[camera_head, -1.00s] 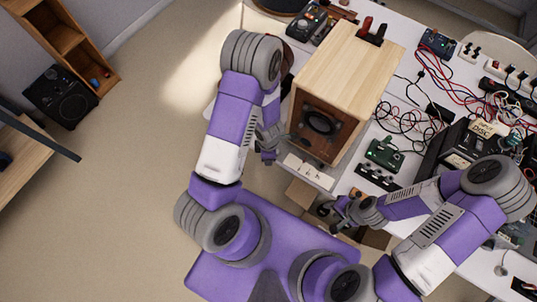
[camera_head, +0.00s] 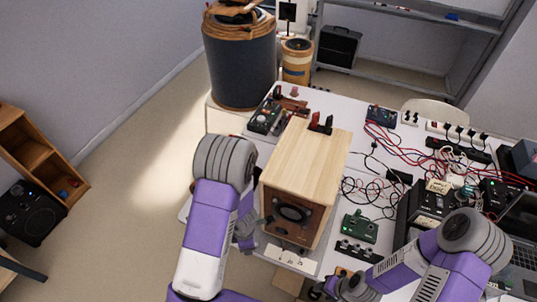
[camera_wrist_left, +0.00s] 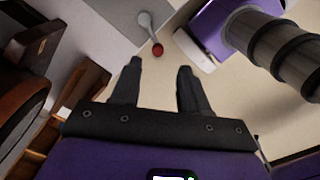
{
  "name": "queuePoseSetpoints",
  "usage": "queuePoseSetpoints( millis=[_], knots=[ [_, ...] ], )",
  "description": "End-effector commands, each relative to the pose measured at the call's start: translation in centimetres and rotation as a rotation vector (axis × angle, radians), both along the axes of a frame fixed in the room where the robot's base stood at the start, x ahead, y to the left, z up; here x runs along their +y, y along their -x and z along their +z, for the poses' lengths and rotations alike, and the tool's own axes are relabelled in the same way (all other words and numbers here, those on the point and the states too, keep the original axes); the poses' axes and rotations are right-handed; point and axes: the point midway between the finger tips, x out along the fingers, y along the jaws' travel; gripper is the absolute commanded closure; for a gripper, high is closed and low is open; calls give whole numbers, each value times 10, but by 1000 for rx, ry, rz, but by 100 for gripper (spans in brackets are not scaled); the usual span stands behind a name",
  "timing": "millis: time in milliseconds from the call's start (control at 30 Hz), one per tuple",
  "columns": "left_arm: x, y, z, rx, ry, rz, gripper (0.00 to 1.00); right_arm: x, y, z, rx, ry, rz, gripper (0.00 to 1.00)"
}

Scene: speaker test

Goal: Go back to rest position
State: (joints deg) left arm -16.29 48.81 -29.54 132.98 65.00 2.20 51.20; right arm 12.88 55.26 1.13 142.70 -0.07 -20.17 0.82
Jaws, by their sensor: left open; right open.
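My left gripper (camera_head: 246,233) is beside the left front of a wooden speaker box (camera_head: 312,165) in the head view, partly hidden by my own arm. In the left wrist view its two fingers (camera_wrist_left: 160,80) are apart with nothing between them. My right gripper (camera_head: 345,287) is low in the head view, in front of the table edge. It is open, and its fingertips are hard to make out at the bottom of the picture. Both arms are bent, with the forearms beside and in front of the table.
The white table (camera_head: 345,108) holds the speaker box, a green circuit board (camera_head: 360,228), red and black cables and instruments. A large dark drum (camera_head: 242,70) stands behind it. A wooden shelf (camera_head: 35,150) is at left. Open floor (camera_head: 130,215) lies between.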

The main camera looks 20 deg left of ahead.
Motion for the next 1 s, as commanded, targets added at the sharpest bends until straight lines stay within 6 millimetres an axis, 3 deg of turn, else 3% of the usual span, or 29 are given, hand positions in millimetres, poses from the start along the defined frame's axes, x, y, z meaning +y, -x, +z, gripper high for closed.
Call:
queuePoseSetpoints(
  millis=[267, 367, 467, 600, 800, 867, 1000],
  knots=[
    [-1, 8, -5, 17, 2, -95, 55, 0, 0, 0, 0, 0, 0, 57],
    [-4, 24, -15, 45, 17, -316, 55, 0, 0, 0, 0, 0, 0, 57],
    [-14, 42, -27, 52, 58, -654, 55, 0, 0, 0, 0, 0, 0, 57],
    [-38, 59, -38, -24, 135, -1137, 55, 0, 0, 0, 0, 0, 0, 57],
    [-85, 66, -38, -275, 210, -1695, 55, 0, 0, 0, 0, 0, 0, 57],
    [-100, 66, -33, -378, 214, -1837, 55, 0, 0, 0, 0, 0, 0, 57],
    [-99, 64, -74, -372, 208, -1841, 55, 0, 0, -40, 1, 0, 0, 57]
  ],
)
